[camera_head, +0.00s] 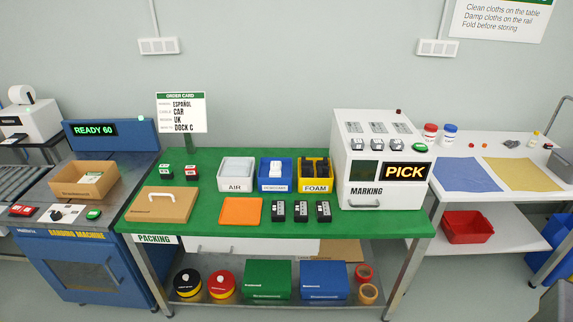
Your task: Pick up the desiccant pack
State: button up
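A blue bin (262,183) stands on the green table between two other bins. Small white packs (276,168) lie in it and rise near its rim. They look like desiccant packs, but the label (274,188) on the bin's front is too small to read surely. A white bin marked AIR (236,187) is to its left and a yellow bin marked FOAM (315,187) with dark contents is to its right. My gripper is not in view.
A white marking machine (375,190) with a PICK display stands right of the bins. An orange tray (241,210) and several black devices (301,211) lie in front. A flat cardboard box (161,204) is at the left. An order card (181,112) stands behind.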

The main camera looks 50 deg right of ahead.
aim_at(275, 166)
jog(key=u, duration=0.05)
jog(key=i, duration=1)
jog(key=z, duration=0.05)
